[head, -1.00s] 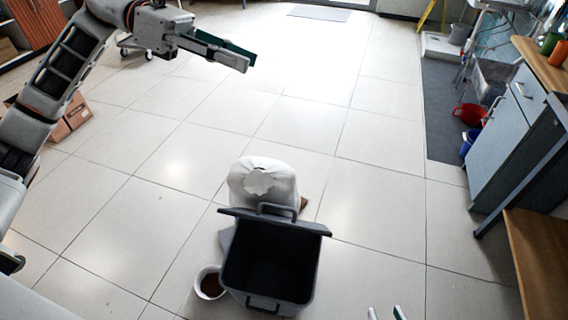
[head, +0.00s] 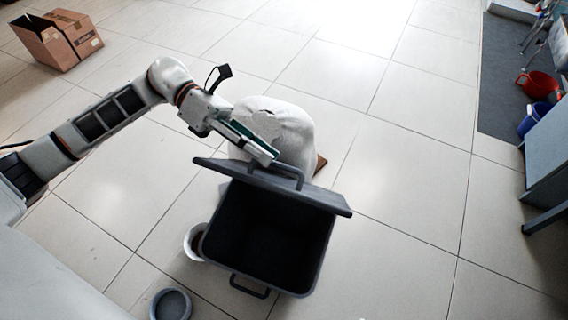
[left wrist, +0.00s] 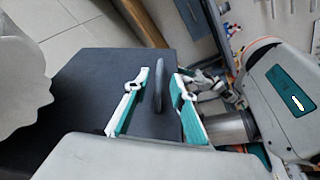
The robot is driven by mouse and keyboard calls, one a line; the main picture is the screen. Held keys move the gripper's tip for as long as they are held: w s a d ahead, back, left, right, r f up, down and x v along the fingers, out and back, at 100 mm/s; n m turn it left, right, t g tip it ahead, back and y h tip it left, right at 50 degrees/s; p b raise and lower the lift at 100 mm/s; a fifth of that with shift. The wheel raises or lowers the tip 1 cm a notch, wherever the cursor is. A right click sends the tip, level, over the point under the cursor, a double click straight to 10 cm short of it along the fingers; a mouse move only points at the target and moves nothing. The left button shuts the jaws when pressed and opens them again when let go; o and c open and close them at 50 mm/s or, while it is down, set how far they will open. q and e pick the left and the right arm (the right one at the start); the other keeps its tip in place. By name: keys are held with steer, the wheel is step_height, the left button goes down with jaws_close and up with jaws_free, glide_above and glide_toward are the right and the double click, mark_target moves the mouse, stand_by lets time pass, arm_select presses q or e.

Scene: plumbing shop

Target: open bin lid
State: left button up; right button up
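The dark grey bin (head: 312,262) stands on the tiled floor, its black inside showing. Its lid (head: 325,198) is raised at the back edge, with a bar handle (head: 300,178) on its far side. The lid also shows in the left wrist view (left wrist: 85,95) as a dark slab. My left gripper (head: 270,160) is just behind the lid, by the handle. In the left wrist view its fingers (left wrist: 160,76) are apart, with the handle (left wrist: 158,95) between them; I see no clear contact. Of my right gripper at most a speck shows at the head view's bottom edge.
A white sack (head: 285,125) stands right behind the bin. A small pot (head: 193,243) is at the bin's left, and a grey round dish (head: 171,304) lies nearer. A cardboard box (head: 60,40) is far left. Red (head: 538,84) and blue buckets are at right. Floor right of the bin is clear.

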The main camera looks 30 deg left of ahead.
mark_target(282, 165)
arm_select(q)
steer(key=x, duration=0.5)
steer(key=shift+f, duration=0.1)
jaws_close()
